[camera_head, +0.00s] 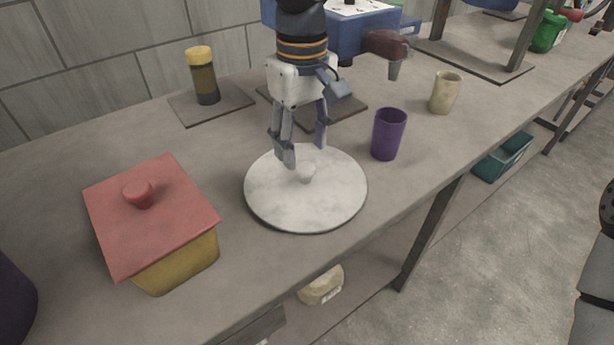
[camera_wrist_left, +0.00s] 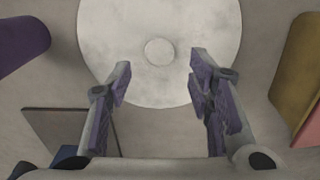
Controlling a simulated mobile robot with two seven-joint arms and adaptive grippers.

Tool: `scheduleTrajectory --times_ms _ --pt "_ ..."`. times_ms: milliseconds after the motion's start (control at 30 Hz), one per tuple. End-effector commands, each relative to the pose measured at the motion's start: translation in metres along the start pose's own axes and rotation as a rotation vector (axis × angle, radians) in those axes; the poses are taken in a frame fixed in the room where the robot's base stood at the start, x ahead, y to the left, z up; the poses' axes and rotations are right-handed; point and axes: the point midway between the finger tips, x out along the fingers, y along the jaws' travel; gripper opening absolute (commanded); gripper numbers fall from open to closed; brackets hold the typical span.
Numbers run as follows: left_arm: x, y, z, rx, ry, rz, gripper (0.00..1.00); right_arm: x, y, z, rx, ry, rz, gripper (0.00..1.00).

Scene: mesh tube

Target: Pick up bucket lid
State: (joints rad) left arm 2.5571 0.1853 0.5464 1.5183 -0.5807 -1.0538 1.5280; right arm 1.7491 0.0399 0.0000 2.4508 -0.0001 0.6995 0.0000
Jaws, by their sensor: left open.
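The bucket lid (camera_head: 335,200) is a round, pale, marbled disc with a small knob (camera_head: 307,174) in its middle. It lies flat on the workbench. In the left wrist view the lid (camera_wrist_left: 205,35) fills the top centre, with its knob (camera_wrist_left: 159,52) near the middle. My left gripper (camera_head: 304,150) is open and points down above the lid, close to the knob. In the left wrist view the fingers (camera_wrist_left: 160,75) stand apart on either side, with the knob just beyond their tips. Nothing is between the fingers. My right gripper is not in view.
A purple cup (camera_head: 388,135) stands right of the lid, with a beige cup (camera_head: 444,92) further right. A yellow box with a red lid (camera_head: 165,220) stands left. A yellow-capped jar (camera_head: 203,76) is behind on a dark plate. The bench's front edge is close to the lid.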

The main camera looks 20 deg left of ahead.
Motion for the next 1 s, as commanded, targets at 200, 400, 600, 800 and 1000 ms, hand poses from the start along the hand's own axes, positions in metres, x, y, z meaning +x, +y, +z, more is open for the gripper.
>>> scheduleTrajectory --times_ms 200,400,600,800,1000 --pt "0.038 -0.002 0.008 0.003 -0.004 -0.001 0.47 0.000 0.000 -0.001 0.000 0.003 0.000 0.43" --pt "0.056 -0.001 0.006 0.001 0.001 0.003 0.47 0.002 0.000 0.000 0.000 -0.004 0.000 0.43" --pt "0.055 -0.001 0.006 0.001 0.002 0.003 0.38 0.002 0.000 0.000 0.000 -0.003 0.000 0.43" --pt "0.055 -0.001 0.006 0.001 0.002 0.003 0.00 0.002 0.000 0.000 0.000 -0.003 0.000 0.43" --pt "0.055 -0.001 0.006 0.001 0.002 0.002 0.00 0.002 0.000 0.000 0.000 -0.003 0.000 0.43"
